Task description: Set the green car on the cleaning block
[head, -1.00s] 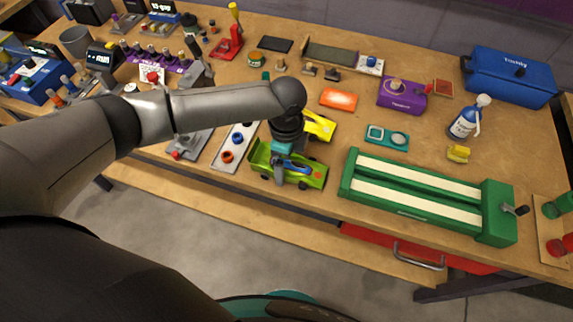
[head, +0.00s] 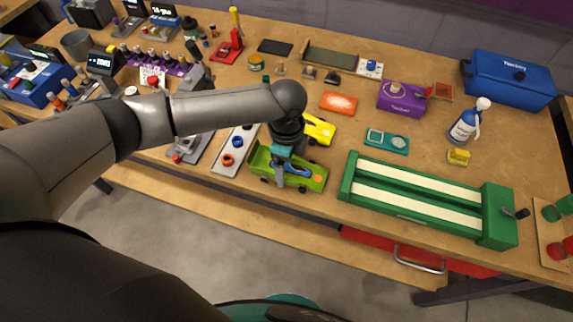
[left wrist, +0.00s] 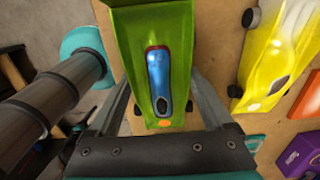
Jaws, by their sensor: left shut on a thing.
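The green car (head: 307,178), with a blue cockpit and an orange spot, is near the front edge of the bench. My left gripper (head: 280,178) is shut on it from above. In the left wrist view the fingers straddle the green car's body (left wrist: 183,25), one on each side. I cannot tell whether its wheels touch the bench. A long green block (head: 350,193) with two cream strips and a dark-handled knob lies to the right; I cannot tell for certain that it is the cleaning block. My right gripper is not in view.
A yellow car (head: 319,128) stands close behind the green car. A grey tray (head: 229,158) with coloured rings lies to its left. A teal gadget (head: 387,140), a yellow sponge (head: 458,157) and a spray bottle (head: 468,122) sit behind the long green block. A narrow gap separates car and block.

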